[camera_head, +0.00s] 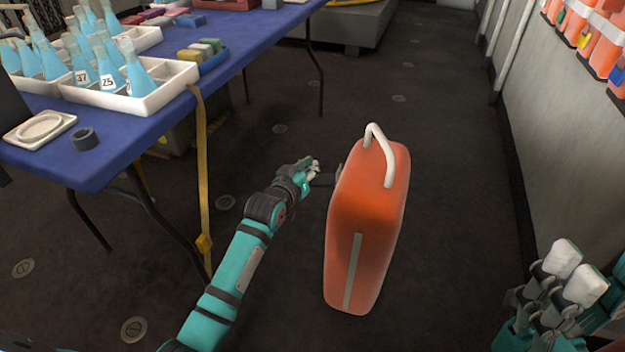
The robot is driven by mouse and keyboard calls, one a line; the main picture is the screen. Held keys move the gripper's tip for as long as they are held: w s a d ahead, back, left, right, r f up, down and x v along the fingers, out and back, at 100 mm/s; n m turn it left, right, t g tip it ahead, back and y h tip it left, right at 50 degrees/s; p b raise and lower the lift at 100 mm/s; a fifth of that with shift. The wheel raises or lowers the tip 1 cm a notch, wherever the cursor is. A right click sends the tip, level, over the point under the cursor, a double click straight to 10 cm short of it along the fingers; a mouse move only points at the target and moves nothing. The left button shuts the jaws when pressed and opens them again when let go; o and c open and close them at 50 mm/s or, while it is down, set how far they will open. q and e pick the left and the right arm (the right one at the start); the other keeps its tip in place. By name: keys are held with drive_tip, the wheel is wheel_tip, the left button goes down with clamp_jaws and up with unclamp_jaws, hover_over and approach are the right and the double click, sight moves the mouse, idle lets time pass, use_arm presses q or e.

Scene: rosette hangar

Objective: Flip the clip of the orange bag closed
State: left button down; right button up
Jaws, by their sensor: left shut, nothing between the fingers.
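The orange bag (375,235) stands upright on the dark floor in the middle of the view. It has a white handle (386,150) on top and a pale strip down its near side. My left arm reaches in from the bottom, and my left gripper (328,178) is shut and empty at the bag's upper left side. A small grey piece, perhaps the clip (337,172), shows at the bag's left edge near the fingers. I cannot tell whether they touch or how the clip stands. The bag's left face is mostly hidden.
A blue table (110,150) with white trays of light-blue flasks stands at the left, a yellow strap (202,170) hanging from its edge. A grey wall runs along the right, with orange bags (600,45) on it. Floor around the bag is clear.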

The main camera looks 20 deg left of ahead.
use_arm(q)
drive_tip(key=shift+d+f+b, duration=0.3)
drive_tip(key=shift+d+f, duration=0.05)
drive_tip(key=shift+f, duration=0.55)
